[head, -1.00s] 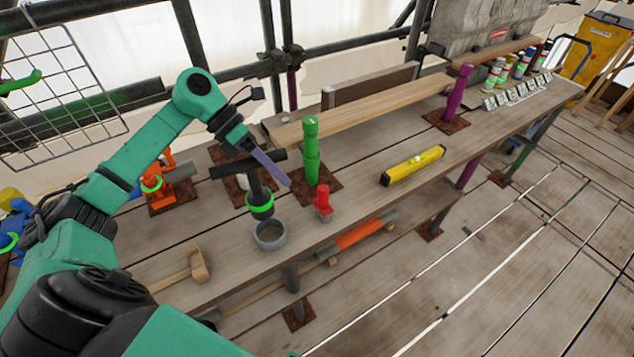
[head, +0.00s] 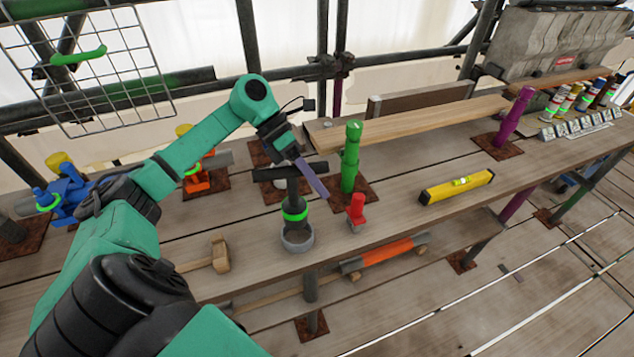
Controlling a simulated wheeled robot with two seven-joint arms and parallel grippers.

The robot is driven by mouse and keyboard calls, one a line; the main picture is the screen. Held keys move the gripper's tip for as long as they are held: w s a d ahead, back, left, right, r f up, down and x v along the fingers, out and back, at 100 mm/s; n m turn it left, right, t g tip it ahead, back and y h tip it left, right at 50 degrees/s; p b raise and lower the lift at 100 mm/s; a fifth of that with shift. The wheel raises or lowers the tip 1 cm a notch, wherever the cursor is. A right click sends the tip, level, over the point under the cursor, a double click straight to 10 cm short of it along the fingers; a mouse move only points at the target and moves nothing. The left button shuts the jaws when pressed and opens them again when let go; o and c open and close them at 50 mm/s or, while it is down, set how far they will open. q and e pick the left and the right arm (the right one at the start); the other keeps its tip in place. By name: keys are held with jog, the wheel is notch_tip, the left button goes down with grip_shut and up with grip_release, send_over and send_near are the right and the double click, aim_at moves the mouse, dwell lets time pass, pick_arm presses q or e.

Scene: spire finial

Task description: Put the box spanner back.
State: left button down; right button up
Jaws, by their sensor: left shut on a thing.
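The box spanner (head: 293,192) is a dark upright tool with a black crossbar on top and a green ring low on its shaft. My left gripper (head: 296,168) is shut on it near the crossbar; the fingers partly hide the top. The spanner's lower end appears within the rim of a round grey holder (head: 297,245) on the bench. I cannot tell how deep it sits or whether it touches the bottom. My right gripper is out of view.
A red object (head: 355,212) and a green post (head: 350,158) stand close right of the holder. A yellow level (head: 456,187) lies farther right on the bench (head: 400,222). A wooden mallet (head: 219,256) lies to the left. Bench space between the red object and level is clear.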

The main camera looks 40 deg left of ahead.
pick_arm(q)
notch_tip(320, 180, down, 8)
jog(key=b, duration=0.7)
grip_release()
jog(key=shift+d+f, duration=0.1)
jog(key=shift+f, duration=0.05)
jog(key=shift+p+v, duration=0.7)
jog(key=shift+v, duration=1.65)
jog(key=shift+p+v, duration=1)
jog(key=shift+v, duration=1.2)
